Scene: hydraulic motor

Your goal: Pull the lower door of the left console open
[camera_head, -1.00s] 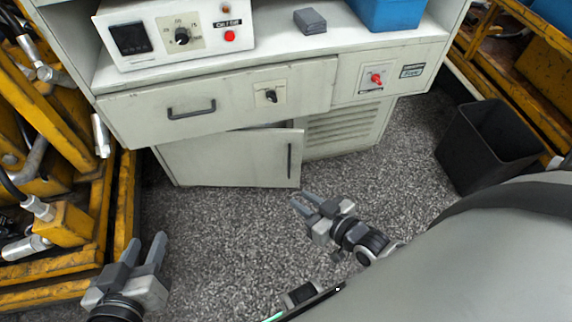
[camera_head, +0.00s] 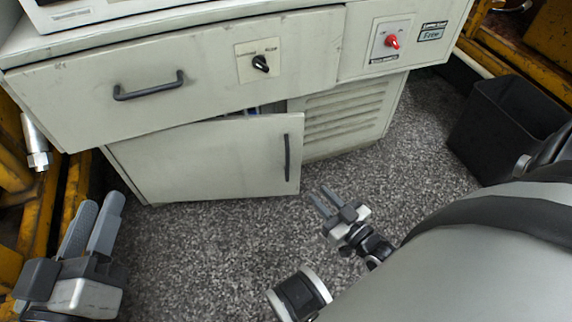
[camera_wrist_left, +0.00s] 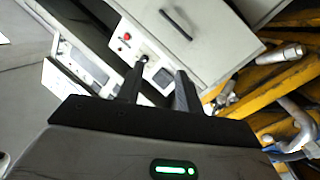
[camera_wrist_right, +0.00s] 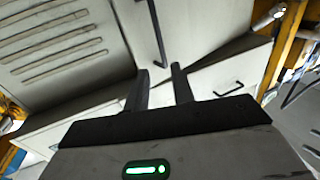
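The lower door (camera_head: 220,165) of the pale grey console is ajar, with a dark gap along its top edge. Its dark vertical handle (camera_head: 287,158) is near the right edge; it also shows in the right wrist view (camera_wrist_right: 157,32). My right gripper (camera_head: 319,196) is open and empty, below and right of the handle, apart from it. In the right wrist view its fingertips (camera_wrist_right: 160,70) point toward the door near the handle. My left gripper (camera_head: 97,205) is open and empty at the lower left, left of the door, touching nothing visible.
Above the door is a drawer (camera_head: 150,105) with a horizontal handle (camera_head: 148,86) and a black knob (camera_head: 261,63). A vented panel (camera_head: 345,115) is right of the door. A black bin (camera_head: 505,125) stands right, yellow frames (camera_head: 75,190) left. Speckled floor in front is clear.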

